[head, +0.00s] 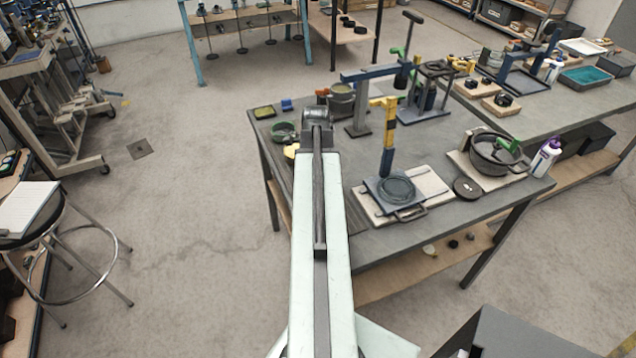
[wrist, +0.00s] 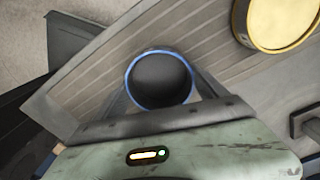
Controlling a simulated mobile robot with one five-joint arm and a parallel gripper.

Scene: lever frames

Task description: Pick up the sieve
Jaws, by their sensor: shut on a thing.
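In the wrist view my gripper (wrist: 160,92) is shut on a round, dark thing with a blue rim (wrist: 161,53), which sits between the two fingers. I cannot tell for certain whether this is the sieve. A round thing with a yellow rim and a tan inside (wrist: 277,22) lies apart from the fingers at the upper right. In the head view the end of my arm is over the left part of the grey workbench (head: 440,222). My wrist hides the fingers and the held thing there.
A blue and yellow post (head: 388,140) stands to the right, behind a dark plate with a round disc (head: 396,189). A dark pot (head: 492,158) stands farther right.

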